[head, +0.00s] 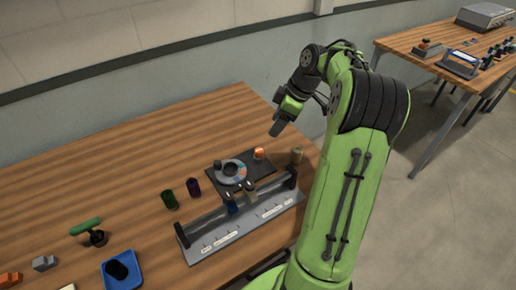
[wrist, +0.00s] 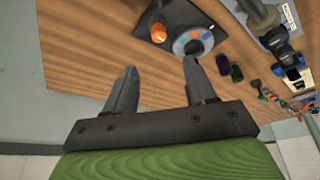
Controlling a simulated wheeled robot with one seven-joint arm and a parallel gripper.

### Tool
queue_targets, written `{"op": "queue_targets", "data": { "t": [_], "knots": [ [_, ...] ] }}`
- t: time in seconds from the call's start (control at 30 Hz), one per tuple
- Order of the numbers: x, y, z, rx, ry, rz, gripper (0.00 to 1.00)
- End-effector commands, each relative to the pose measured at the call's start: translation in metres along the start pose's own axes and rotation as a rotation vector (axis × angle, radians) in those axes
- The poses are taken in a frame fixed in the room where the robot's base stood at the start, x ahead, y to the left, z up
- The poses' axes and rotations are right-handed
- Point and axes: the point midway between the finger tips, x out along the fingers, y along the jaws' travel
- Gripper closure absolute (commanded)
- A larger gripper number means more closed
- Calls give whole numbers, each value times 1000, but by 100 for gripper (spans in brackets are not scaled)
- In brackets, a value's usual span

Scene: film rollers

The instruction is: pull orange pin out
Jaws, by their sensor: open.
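The orange pin (head: 259,153) stands at the back right of a dark plate (head: 268,170) on the wooden table. In the wrist view the orange pin (wrist: 158,33) shows beyond my fingertips, on the near part of the plate. A grey ring with coloured segments (head: 230,172) sits on the same plate beside the pin. My gripper (head: 275,130) is above the table, behind and a little right of the plate in the head view. In the wrist view its two fingers (wrist: 158,66) are apart with nothing between them. The pin's lower part is hidden.
A grey rail fixture (head: 205,246) stands in front of the plate. Green (head: 170,200) and purple (head: 193,187) cylinders stand left of it, and a tan cylinder (head: 297,155) stands right of the pin. A blue tray (head: 121,270) lies front left. The back left table is clear.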

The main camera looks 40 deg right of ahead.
Motion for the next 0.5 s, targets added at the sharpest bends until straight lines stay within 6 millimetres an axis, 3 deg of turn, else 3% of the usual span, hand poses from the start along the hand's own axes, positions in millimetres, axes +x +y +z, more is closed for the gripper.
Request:
{"op": "queue_targets", "data": {
  "t": [0.03, 0.3, 0.5],
  "knots": [
    [20, -1, 2, 1, 0, -6, 45],
    [88, -1, 2, 2, -2, -5, 45],
    [124, -1, 2, 2, -1, -3, 45]
  ]
}}
